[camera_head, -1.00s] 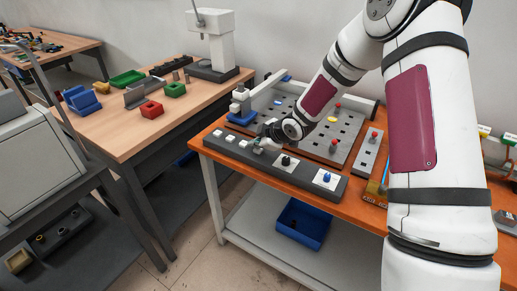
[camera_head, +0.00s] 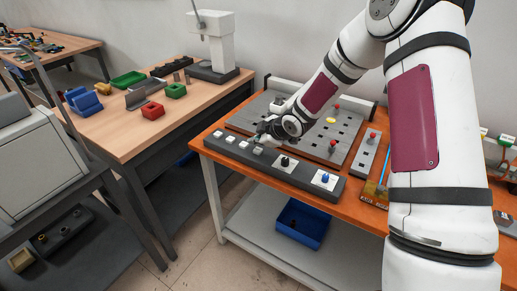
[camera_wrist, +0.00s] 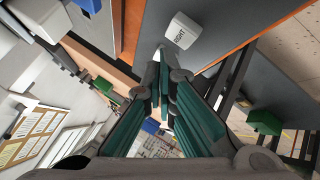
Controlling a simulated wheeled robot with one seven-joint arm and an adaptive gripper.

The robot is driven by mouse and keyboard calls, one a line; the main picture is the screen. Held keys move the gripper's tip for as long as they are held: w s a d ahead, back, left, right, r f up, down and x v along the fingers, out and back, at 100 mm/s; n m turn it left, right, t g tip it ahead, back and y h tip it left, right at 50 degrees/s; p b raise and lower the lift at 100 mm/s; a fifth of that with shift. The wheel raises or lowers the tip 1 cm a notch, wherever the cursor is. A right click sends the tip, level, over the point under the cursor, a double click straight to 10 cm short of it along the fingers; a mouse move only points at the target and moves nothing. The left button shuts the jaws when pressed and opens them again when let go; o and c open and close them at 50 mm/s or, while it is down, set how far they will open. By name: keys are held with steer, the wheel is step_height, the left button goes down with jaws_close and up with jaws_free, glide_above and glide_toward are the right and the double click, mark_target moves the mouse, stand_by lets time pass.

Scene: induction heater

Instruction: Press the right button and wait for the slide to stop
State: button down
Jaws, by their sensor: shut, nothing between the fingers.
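The grey control panel (camera_head: 305,174) lies along the front edge of the orange bench, with a row of white buttons at its left. In the wrist view a white button marked RIGHT (camera_wrist: 182,33) shows just beyond my fingertips, uncovered. My gripper (camera_head: 261,140) is shut and empty, low over the right end of the white row. In the wrist view its fingers (camera_wrist: 163,78) are together, and the RIGHT button shows apart from them. The slide (camera_head: 279,104) is on the perforated plate, mostly hidden behind my arm.
A black knob (camera_head: 285,161) and a blue knob (camera_head: 325,178) are on the panel's right part. The perforated plate (camera_head: 315,145) lies behind it. A grey strip with a red button (camera_head: 372,136) is to the right. A blue bin (camera_head: 302,223) sits on the lower shelf.

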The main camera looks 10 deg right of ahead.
mark_target(256, 151)
step_height(256, 151, up, 6)
steer(key=p, duration=0.4)
stand_by(0.4)
stand_by(0.6)
steer(key=s+d+r+m+g+h, duration=0.1)
steer(key=s+d+r+m+h, duration=0.2)
steer(key=s+r, duration=0.65)
steer(key=s+d+r+m+h, duration=0.3)
steer(key=s+r+m, duration=0.1)
steer(key=s+r, duration=0.5)
steer(key=s+a+r+m+g+y, duration=0.1)
steer(key=s+r+m, duration=0.1)
steer(key=s, duration=1)
steer(key=s+a+r+m+g+y, duration=0.1)
steer(key=s+m, duration=0.4)
steer(key=s, duration=0.8)
step_height(256, 151, up, 2)
steer(key=shift+s+a+r, duration=0.1)
steer(key=shift+s+a, duration=0.15)
steer(key=shift+a, duration=0.2)
